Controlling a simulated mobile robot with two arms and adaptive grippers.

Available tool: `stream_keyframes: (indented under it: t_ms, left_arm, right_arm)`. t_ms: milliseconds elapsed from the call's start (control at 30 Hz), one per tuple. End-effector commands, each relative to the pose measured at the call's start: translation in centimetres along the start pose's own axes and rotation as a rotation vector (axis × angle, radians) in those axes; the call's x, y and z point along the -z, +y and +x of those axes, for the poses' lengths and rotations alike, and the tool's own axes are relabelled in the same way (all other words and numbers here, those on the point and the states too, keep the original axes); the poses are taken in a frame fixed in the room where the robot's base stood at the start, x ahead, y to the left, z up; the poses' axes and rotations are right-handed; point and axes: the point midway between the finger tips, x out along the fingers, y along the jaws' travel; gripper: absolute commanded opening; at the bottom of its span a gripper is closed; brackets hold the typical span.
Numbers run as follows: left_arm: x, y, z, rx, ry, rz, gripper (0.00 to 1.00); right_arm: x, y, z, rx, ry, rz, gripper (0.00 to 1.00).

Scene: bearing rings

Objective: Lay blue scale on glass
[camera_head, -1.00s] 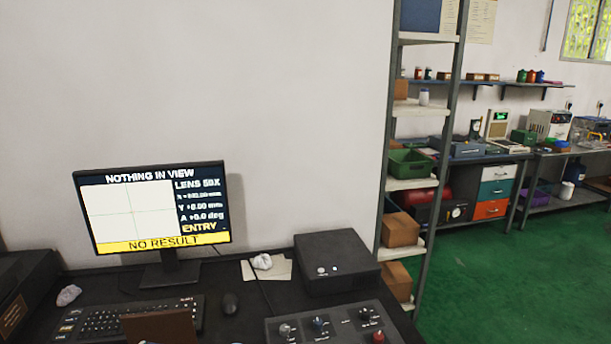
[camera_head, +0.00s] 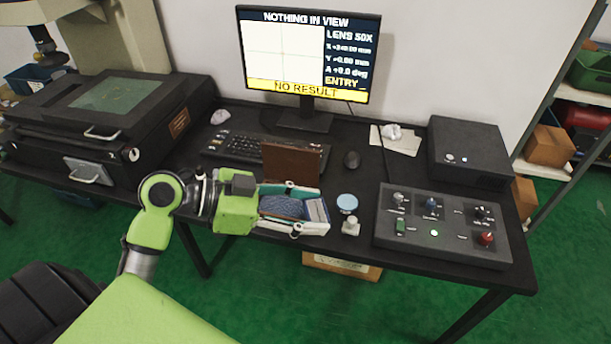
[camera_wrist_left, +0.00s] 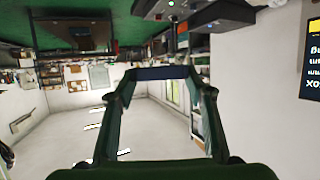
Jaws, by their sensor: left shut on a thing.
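The glass (camera_head: 115,94) is a greenish plate set in the top of the black measuring machine at the left of the head view. My left gripper (camera_head: 308,209) points right, above the front edge of the bench. It is shut on the blue scale (camera_head: 317,210), which sits across its fingertips. In the left wrist view the blue scale (camera_wrist_left: 162,73) shows as a dark blue bar between the two fingertips (camera_wrist_left: 162,76). The scale is well to the right of the glass and apart from it. My right gripper is not in view.
A brown upright panel (camera_head: 292,160) stands behind the gripper, before the keyboard (camera_head: 240,147). A control box (camera_head: 440,225) and black unit (camera_head: 468,150) are at the right. The monitor (camera_head: 307,55) stands behind.

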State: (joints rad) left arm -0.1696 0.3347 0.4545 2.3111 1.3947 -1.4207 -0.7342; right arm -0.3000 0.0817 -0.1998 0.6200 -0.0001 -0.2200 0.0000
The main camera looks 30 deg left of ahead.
Motion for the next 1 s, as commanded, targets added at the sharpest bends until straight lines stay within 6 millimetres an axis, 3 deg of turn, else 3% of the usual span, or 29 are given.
stream_keyframes:
  t_ms: [167, 300, 500, 700, 1000]
  left_arm:
    - [-2.4, -6.2, 1.3, 0.217, 0.002, -0.096, 0.26]
    - [-5.9, -12.6, 2.0, 0.458, 0.002, -0.197, 0.26]
    - [-11.4, -19.6, 2.3, 0.762, 0.002, -0.322, 0.26]
    - [-15.2, -23.2, 2.7, 0.955, 0.004, -0.402, 0.26]
    - [-16.8, -24.6, 3.5, 1.046, 0.002, -0.434, 0.26]
  right_arm:
    - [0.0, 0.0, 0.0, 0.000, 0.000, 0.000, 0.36]
    - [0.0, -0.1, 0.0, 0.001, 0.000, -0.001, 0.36]
    - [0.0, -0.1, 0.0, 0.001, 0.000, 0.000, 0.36]
    - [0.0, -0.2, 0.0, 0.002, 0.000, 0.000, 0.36]
    - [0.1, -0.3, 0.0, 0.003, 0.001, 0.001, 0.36]
